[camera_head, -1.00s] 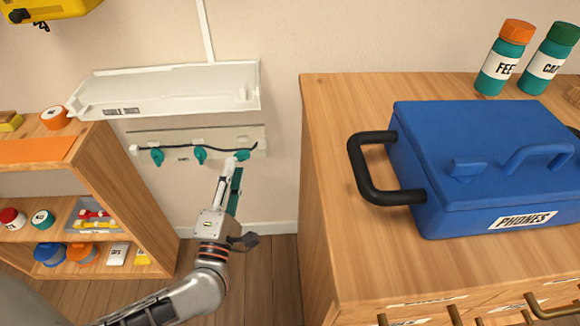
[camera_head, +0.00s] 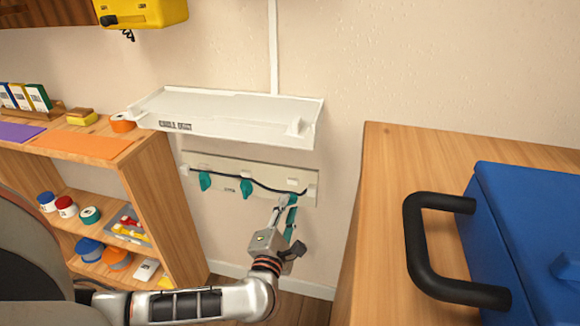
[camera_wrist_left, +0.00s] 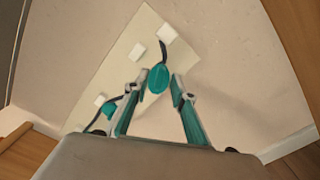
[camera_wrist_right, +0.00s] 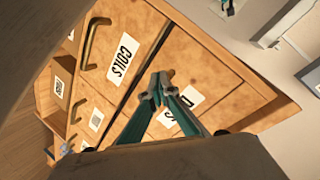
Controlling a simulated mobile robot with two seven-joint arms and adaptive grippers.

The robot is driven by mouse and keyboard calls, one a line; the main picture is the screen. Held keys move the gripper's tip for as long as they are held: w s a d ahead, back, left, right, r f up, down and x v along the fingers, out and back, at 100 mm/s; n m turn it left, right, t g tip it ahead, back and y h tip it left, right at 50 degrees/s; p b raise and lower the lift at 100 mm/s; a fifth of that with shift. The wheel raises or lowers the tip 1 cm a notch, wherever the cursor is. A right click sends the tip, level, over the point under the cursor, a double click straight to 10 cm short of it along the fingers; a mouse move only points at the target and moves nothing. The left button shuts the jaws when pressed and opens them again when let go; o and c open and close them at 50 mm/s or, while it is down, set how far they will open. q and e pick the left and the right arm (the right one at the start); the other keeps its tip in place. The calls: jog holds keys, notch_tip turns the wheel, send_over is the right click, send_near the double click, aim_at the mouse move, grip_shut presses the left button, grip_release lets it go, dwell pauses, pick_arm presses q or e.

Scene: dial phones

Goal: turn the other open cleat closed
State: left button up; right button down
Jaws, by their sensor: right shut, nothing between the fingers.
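A pale board (camera_head: 231,172) on the wall carries a dark cable and teal cleats. The left cleat (camera_head: 205,181) and the middle cleat (camera_head: 247,189) show clearly in the head view. The right cleat (camera_head: 292,199) is partly hidden by my left gripper (camera_head: 285,208). In the left wrist view my left gripper (camera_wrist_left: 160,80) is open, with a teal cleat (camera_wrist_left: 157,78) between its fingertips; whether they touch it I cannot tell. Another cleat (camera_wrist_left: 110,107) lies to the left. My right gripper (camera_wrist_right: 160,82) is shut and empty in front of wooden drawers, outside the head view.
A white shelf (camera_head: 225,112) juts out just above the board. A wooden shelf unit (camera_head: 160,195) stands to the left. A wooden cabinet (camera_head: 385,220) with a blue box (camera_head: 520,225) stands to the right. In the right wrist view a drawer (camera_wrist_right: 125,50) is close by.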

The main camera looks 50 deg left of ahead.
pick_arm(q)
jog(key=shift+w, duration=0.15)
grip_shut()
